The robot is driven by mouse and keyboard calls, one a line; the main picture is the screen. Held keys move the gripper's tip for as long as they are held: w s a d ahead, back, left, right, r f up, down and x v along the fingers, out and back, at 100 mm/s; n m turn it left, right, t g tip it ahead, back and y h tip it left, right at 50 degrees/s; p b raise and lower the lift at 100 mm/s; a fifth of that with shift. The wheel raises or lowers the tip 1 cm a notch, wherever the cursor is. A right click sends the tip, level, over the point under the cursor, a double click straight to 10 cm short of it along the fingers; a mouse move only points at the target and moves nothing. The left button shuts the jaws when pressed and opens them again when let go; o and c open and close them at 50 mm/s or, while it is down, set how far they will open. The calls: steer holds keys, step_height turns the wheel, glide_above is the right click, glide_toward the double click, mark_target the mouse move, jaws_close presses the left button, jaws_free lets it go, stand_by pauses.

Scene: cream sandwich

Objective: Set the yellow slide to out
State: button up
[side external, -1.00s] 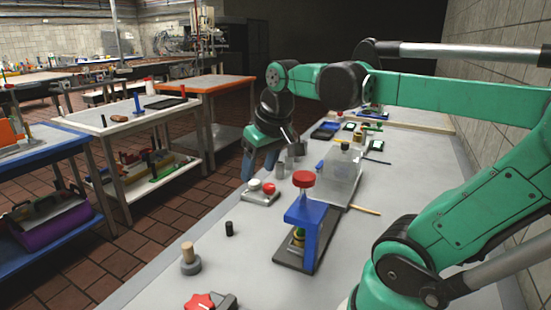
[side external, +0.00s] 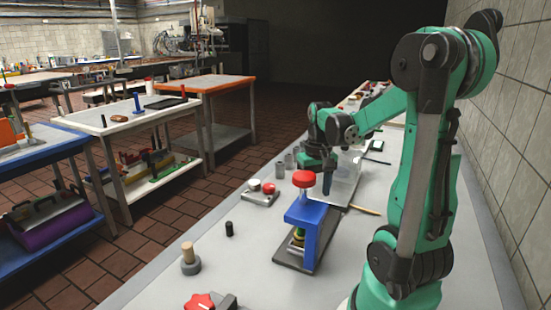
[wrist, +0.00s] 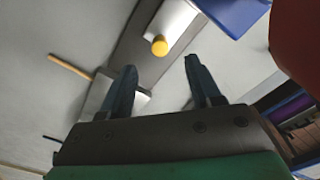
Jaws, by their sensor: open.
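In the wrist view a round yellow knob (wrist: 160,46), which I take as the yellow slide's, sits by a pale metal plate (wrist: 175,18) on a dark base strip (wrist: 130,40). My gripper (wrist: 160,66) is open and empty, and the knob appears beyond and between its fingertips. In the side view my gripper (side external: 328,188) points down behind the blue frame (side external: 310,218) with the red top (side external: 304,179), beside a clear block (side external: 347,180). I cannot clearly pick out the yellow knob in the side view.
A box with red and white buttons (side external: 261,193) stands left of the blue frame. A wooden stick (side external: 365,210) lies to the right. A small black cylinder (side external: 229,229), a wood-topped peg (side external: 189,258) and a red knob (side external: 200,301) stand nearer. Bare bench lies between them.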

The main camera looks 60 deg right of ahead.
steer(key=shift+f, duration=2.85)
jaws_close()
